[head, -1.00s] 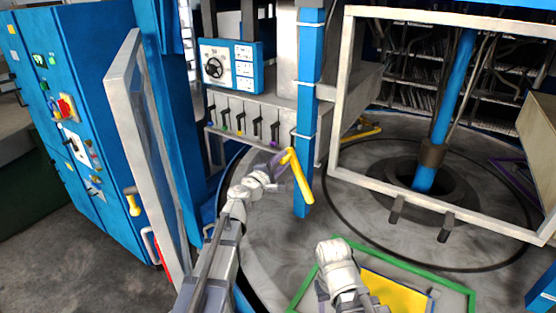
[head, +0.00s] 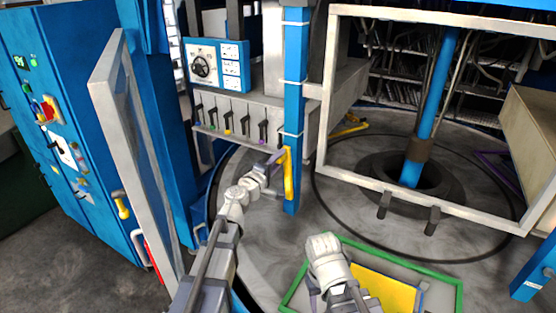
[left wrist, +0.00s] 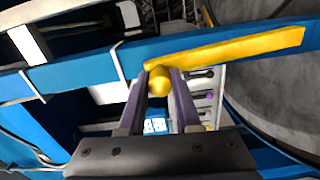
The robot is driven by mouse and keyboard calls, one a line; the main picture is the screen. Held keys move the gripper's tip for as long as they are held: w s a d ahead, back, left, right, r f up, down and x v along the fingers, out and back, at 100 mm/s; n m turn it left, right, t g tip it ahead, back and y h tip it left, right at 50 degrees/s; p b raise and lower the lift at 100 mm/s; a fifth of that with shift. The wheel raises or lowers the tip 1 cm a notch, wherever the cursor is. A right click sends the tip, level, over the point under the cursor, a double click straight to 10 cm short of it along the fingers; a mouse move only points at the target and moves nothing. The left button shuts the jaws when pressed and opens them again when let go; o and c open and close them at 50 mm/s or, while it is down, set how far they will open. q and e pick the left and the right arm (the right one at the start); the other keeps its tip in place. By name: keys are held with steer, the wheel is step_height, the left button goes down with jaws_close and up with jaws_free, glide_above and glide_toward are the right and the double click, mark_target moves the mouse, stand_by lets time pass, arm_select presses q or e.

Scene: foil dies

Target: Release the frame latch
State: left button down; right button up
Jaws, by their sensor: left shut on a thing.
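The yellow latch (head: 290,178) is mounted on the blue post (head: 293,110) of the frame. Its bar hangs nearly upright along the post in the head view. My left gripper (head: 277,158) is at the top end of the latch. In the left wrist view, the purple fingers (left wrist: 160,85) are shut on the latch's round yellow knob (left wrist: 158,79). The yellow bar (left wrist: 230,47) runs to the right there, lying nearly along the blue post. My right arm shows at the bottom, but its fingertips do not show.
A white frame (head: 330,100) stands right of the post. A row of small levers (head: 229,124) and a panel with a handwheel (head: 202,66) are behind. A blue cabinet (head: 70,130) with an open grey door (head: 112,100) is at the left.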

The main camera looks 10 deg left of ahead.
arm_select(q)
steer(key=shift+s+d+f, duration=0.1)
steer(key=shift+s, duration=0.05)
steer(key=c, duration=0.7)
jaws_free()
steer(key=shift+o, duration=0.5)
steer(key=v, duration=0.7)
steer(key=shift+s+a, duration=0.2)
steer(key=shift+s, duration=0.1)
